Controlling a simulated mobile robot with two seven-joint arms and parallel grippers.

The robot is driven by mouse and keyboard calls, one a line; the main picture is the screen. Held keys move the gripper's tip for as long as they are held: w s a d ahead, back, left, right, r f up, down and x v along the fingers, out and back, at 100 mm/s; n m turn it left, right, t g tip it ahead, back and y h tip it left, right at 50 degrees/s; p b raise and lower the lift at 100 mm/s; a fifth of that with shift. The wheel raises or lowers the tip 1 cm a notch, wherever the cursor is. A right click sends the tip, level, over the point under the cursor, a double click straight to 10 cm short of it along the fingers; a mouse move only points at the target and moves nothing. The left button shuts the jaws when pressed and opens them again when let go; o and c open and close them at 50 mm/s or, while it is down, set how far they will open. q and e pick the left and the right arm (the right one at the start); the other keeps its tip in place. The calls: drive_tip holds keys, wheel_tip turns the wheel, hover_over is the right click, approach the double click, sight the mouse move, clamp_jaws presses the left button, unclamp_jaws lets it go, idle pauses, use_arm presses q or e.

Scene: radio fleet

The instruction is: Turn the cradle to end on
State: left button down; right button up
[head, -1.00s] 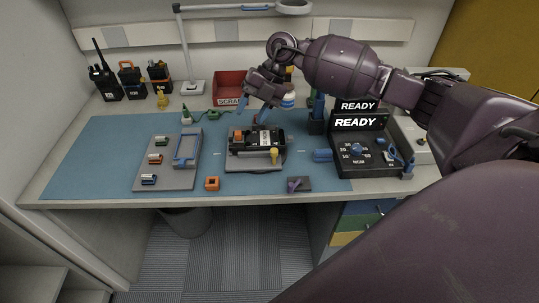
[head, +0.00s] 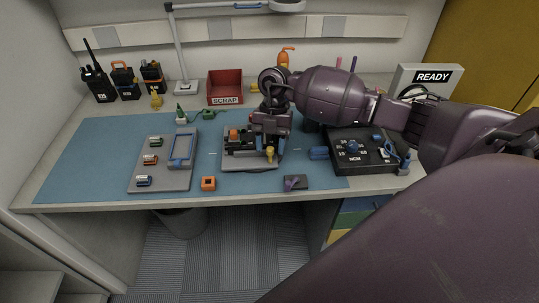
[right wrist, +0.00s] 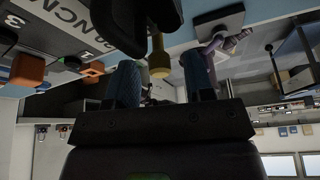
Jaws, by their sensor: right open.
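The cradle (head: 234,147) sits on a grey base plate (head: 236,167) on the blue mat, with a dark radio and an orange part at its left end. A yellow knob (head: 269,153) stands at its front right and also shows in the right wrist view (right wrist: 158,62). My right gripper (head: 270,138) is at the cradle's right end and hides that part. In the right wrist view its blue fingers (right wrist: 160,82) are apart, with the yellow knob showing between them; I cannot tell whether they touch it. My left gripper is not in view.
A grey tray (head: 177,182) with several small coloured parts lies left. An orange block (head: 208,184) and a grey block with a purple piece (head: 297,182) lie in front. A dark dial panel (head: 365,155) is right. A red scrap bin (head: 225,87) and a lamp stand behind.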

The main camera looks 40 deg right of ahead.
sight(270, 164)
drive_tip(key=shift+x, duration=1.6)
drive_tip(key=shift+c, duration=0.5)
clamp_jaws()
